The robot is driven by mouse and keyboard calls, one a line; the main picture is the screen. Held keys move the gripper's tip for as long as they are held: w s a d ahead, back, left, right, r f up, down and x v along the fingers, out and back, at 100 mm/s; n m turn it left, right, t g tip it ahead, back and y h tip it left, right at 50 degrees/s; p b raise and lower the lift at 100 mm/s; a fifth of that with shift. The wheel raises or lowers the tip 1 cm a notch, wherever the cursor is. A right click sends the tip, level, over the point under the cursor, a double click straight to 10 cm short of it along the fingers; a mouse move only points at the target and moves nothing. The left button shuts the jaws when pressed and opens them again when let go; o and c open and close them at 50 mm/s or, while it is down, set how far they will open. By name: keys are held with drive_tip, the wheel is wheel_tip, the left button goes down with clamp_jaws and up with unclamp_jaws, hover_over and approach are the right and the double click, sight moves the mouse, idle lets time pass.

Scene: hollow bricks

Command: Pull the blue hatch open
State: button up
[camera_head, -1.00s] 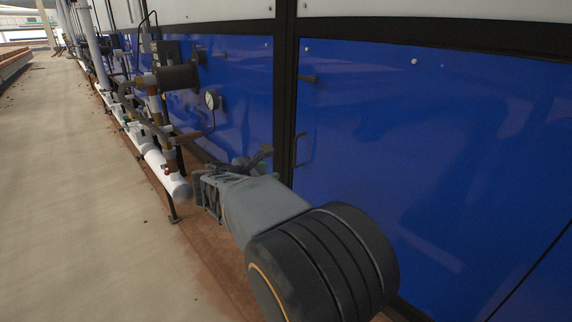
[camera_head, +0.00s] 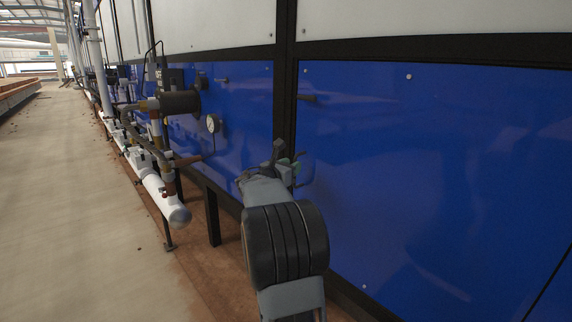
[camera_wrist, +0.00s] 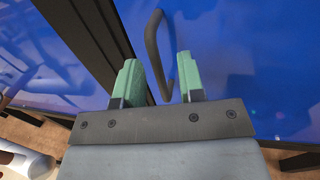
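The blue hatch (camera_head: 430,150) is a large flat blue panel in a black frame, filling the right of the head view; it looks closed. Its dark bent handle (camera_wrist: 158,45) shows in the wrist view, where its lower part reaches between my gripper's fingers. My gripper (camera_wrist: 160,82) has two green fingertips spread apart, one on each side of the handle's lower end. In the head view my gripper (camera_head: 284,160) is beside the black post at the hatch's left edge, and my arm hides part of it. I cannot tell whether either finger touches the handle.
A black post (camera_head: 284,85) separates the hatch from the left blue panel. The concrete floor (camera_head: 80,200) at left is clear.

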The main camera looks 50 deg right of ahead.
sight(294, 186)
drive_tip(key=d, duration=0.2)
drive_tip(key=w+d+f, duration=0.1)
drive_tip(key=shift+d, duration=0.25)
drive_tip(key=shift+s+a+r, duration=0.15)
drive_tip(key=shift+a+r, duration=0.05)
drive_tip(key=shift+a, duration=0.05)
drive_tip(key=shift+d+f, duration=0.15)
drive_tip(key=shift+d, duration=0.05)
drive_tip(key=shift+c, duration=1.2)
clamp_jaws()
